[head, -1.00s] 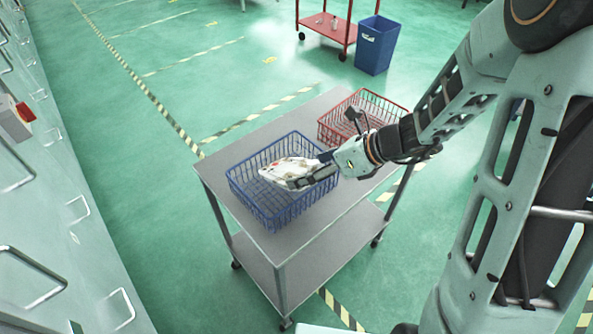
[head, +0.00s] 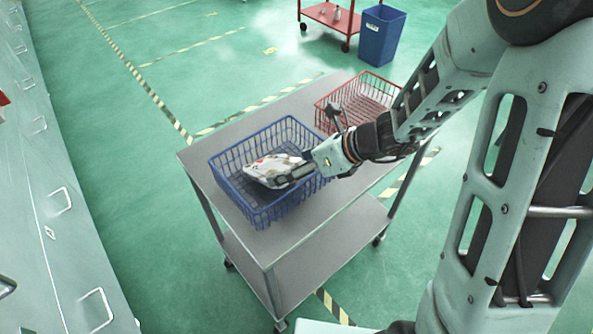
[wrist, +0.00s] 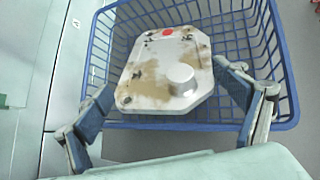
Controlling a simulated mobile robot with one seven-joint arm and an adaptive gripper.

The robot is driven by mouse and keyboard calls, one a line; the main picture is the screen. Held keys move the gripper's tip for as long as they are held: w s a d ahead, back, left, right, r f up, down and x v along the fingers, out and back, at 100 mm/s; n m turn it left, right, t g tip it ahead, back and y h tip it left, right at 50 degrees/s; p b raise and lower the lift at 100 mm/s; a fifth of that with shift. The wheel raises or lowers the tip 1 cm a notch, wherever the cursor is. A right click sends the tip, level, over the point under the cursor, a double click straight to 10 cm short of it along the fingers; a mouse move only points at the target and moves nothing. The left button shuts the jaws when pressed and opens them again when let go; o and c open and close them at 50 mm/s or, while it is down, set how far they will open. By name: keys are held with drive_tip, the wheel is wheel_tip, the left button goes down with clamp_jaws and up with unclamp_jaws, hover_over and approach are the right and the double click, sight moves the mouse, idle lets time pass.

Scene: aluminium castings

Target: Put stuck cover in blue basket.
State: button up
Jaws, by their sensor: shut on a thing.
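The stuck cover (head: 268,170) is a whitish plate with cut corners, brown stains, a red dot and a round knob. My gripper (head: 290,175) is shut on it, and the wrist view shows a finger at each side of the cover (wrist: 165,65). The cover is over the blue basket (head: 262,215), within its outline in both views. I cannot tell whether it touches the basket floor. The blue wire basket (wrist: 200,126) stands on the grey cart's top shelf. The gripper hides part of the cover's right end in the head view.
The grey cart (head: 325,210) also bears a red wire basket (head: 368,84) behind the blue one. A red cart (head: 325,14) and a blue bin (head: 381,36) stand further back. Pale green cabinets (head: 50,215) line the left side. Green floor lies open between.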

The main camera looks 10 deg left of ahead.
drive_tip(key=shift+a+f, duration=0.1)
drive_tip(key=o, duration=1.3)
drive_tip(key=shift+c, duration=0.2)
drive_tip(key=shift+d+r, duration=0.35)
drive_tip(key=p+v, duration=0.2)
drive_tip(key=v, duration=0.9)
drive_tip(key=shift+s, duration=0.15)
